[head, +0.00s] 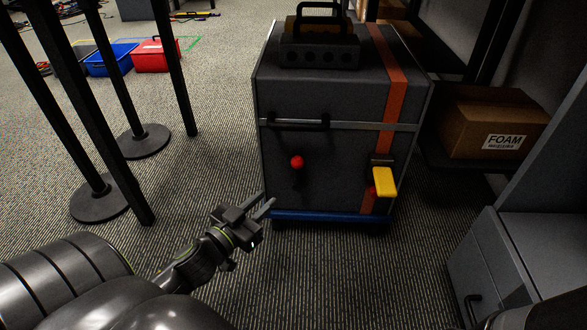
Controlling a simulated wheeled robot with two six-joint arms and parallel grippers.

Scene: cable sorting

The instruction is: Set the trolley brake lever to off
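A dark grey case on a blue trolley base (330,216) stands in the middle of the head view. A red round knob (297,162) on a dark stem sticks out of its front face, left of centre. A yellow handle (384,181) sits lower right, over an orange strap (390,60), with a bit of red beside it. No markings show which of these is the brake lever or its setting. My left gripper (262,209) is near the case's lower left corner, below and left of the red knob, apart from both handles. Its finger gap is unclear. My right gripper is out of view.
Black posts with round bases (145,141) stand at the left. A cardboard box (490,120) marked FOAM sits on a low shelf at the right. A grey cabinet (490,260) stands front right. Blue (110,59) and red (155,56) bins lie behind. The carpet before the trolley is clear.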

